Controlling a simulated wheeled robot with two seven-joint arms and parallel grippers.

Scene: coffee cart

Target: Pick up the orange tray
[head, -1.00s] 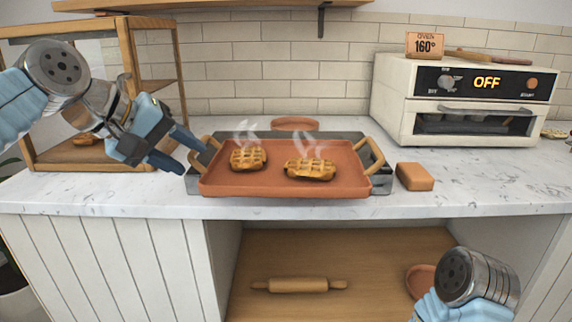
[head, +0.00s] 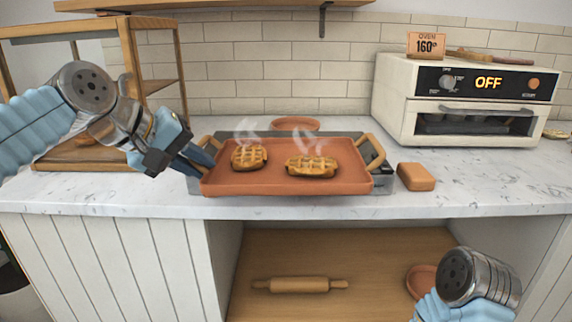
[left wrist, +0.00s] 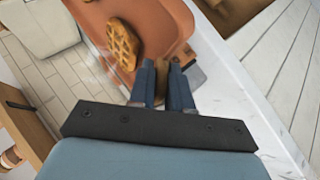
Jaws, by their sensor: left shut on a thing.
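The orange tray (head: 280,184) rests on a dark grey plate on the counter, with a wooden handle at each end. Two steaming waffle-topped pastries lie on it, one on the left (head: 249,157) and one right of centre (head: 312,167). My left gripper (head: 207,162) is at the tray's left end, shut on the left handle, which it mostly hides. In the left wrist view the fingers (left wrist: 168,85) close on that handle beside the tray's rim (left wrist: 172,32). The right handle (head: 371,153) is free. My right arm shows at the lower right; its gripper is out of view.
An orange block (head: 416,177) sits on the counter just right of the tray. A white oven (head: 455,110) reading OFF stands at the back right. A wooden rack (head: 155,60) stands at the left. A rolling pin (head: 299,285) lies on the shelf below.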

